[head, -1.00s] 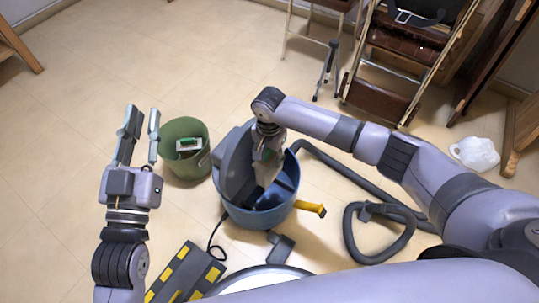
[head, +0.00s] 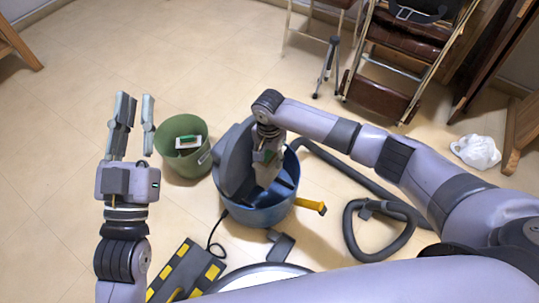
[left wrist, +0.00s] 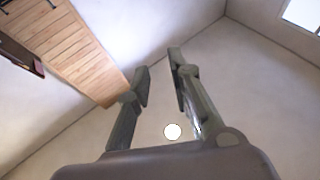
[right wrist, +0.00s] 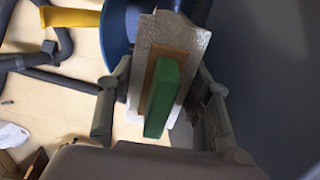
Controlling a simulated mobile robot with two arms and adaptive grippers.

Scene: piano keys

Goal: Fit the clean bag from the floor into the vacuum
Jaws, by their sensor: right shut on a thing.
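The vacuum (head: 258,212) is an open blue tub on the floor, with its grey lid (head: 233,165) tipped up on the left. My right gripper (head: 268,150) reaches down into it, shut on a pale bag (head: 266,175). In the right wrist view the bag (right wrist: 190,45) has a brown card and a green block (right wrist: 165,100) and sits between my right fingers (right wrist: 165,95). Whether the bag is seated inside the tub I cannot tell. My left gripper (head: 135,112) is open and empty, away to the left; its fingers show apart in the left wrist view (left wrist: 160,75).
A green bin (head: 183,160) left of the vacuum holds an item with a green and white top (head: 188,142). A grey hose (head: 375,235) curls on the right. A crumpled white bag (head: 477,152) lies farther right.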

